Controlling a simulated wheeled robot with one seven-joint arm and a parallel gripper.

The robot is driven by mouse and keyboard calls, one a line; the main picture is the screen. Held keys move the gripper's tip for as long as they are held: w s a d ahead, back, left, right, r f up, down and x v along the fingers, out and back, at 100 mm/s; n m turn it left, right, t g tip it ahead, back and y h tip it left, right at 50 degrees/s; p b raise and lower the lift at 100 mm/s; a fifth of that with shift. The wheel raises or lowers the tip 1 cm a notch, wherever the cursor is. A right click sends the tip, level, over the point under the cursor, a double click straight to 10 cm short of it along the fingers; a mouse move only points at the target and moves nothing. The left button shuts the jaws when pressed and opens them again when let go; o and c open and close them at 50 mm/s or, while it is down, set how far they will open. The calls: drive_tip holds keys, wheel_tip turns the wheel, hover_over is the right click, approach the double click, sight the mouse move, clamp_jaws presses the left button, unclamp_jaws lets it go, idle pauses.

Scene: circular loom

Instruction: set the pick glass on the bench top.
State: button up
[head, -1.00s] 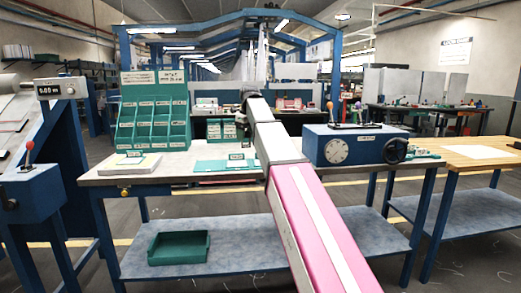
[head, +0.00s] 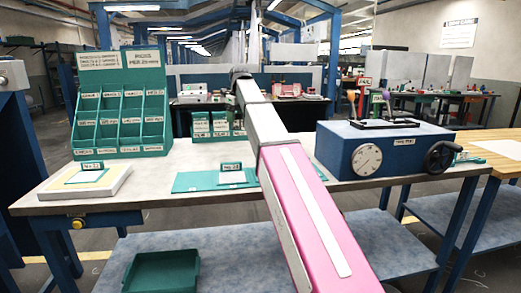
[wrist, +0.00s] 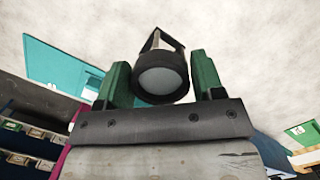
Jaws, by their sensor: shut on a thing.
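The pick glass (wrist: 162,80) shows in the wrist view as a round lens in a black rim with a thin dark folding frame above it. My gripper (wrist: 160,72) has its two green fingers on either side of the pick glass and is shut on it. The pale bench top (wrist: 235,40) fills the background there; the gap between it and the glass cannot be judged. In the head view the bench top (head: 215,157) spans the middle. My gripper and the glass are not visible there, hidden beyond my pink and grey arm.
A teal compartment rack (head: 120,110) stands at the back left. A pad with a card (head: 88,182) and a teal mat (head: 195,181) lie in front. A blue box with dial and handwheel (head: 385,150) stands right. Bare bench top shows around the mat.

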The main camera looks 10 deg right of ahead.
drive_tip(key=shift+w+d+f, duration=0.1)
drive_tip(key=shift+d+f, duration=0.1)
drive_tip(key=shift+d, duration=0.15)
drive_tip(key=s+d+f, duration=0.1)
drive_tip(key=d+f, duration=0.1)
drive_tip(key=d, duration=0.1)
drive_tip(key=d+f, duration=0.2)
drive_tip(key=d, duration=0.2)
drive_tip(key=s+d+f, duration=0.1)
drive_tip(key=d+f, duration=0.1)
drive_tip(key=d, duration=0.1)
drive_tip(key=shift+s+d+f, duration=0.3)
drive_tip(key=shift+f, duration=2)
drive_tip(key=shift+f, duration=0.1)
drive_tip(key=o, duration=1)
wheel_tip(320, 180, up, 12)
drive_tip(key=s+d, duration=0.1)
drive_tip(key=shift+s+d, duration=0.15)
